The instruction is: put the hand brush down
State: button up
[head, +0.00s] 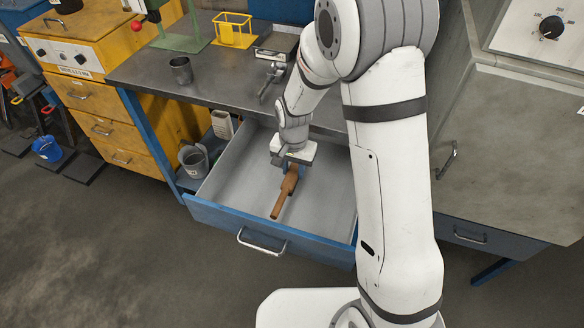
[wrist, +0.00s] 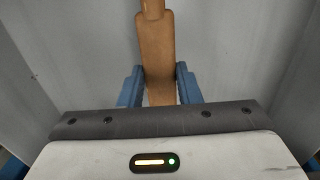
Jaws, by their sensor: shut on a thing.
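The hand brush (head: 283,196) is brown, with a narrow handle pointing toward the drawer's front. My gripper (head: 291,172) is over the open drawer (head: 215,205) and is shut on the brush. In the wrist view the brush (wrist: 155,45) runs up from between the two blue fingers of my gripper (wrist: 159,88), which press on its sides. The brush is inside the drawer's outline. I cannot tell whether it touches the drawer floor. The brush's far end is hidden by my gripper.
The drawer is otherwise empty, with blue front and a handle (head: 262,244). Above it is a grey worktop (head: 215,75) with a metal cup (head: 181,70) and a small vise-like tool (head: 272,77). A grey bucket (head: 194,160) stands left of the drawer. A grey cabinet (head: 500,150) is at right.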

jog(key=o, duration=1.1)
notch_tip(320, 180, up, 12)
jog(key=s+d+r+n, duration=0.1)
jog(key=s+d+r, duration=0.2)
jog(key=s, duration=0.3)
jog(key=s+d+r+n+t, duration=0.1)
jog(key=s+d+r, duration=0.2)
jog(key=s+d, duration=0.3)
jog(key=s+d+r+n+t, duration=0.1)
jog(key=s+d+r+n, duration=0.1)
jog(key=s+d, duration=0.3)
jog(key=shift+s+r+p, duration=0.4)
jog(key=shift+s+r, duration=0.15)
jog(key=shift+r, duration=0.25)
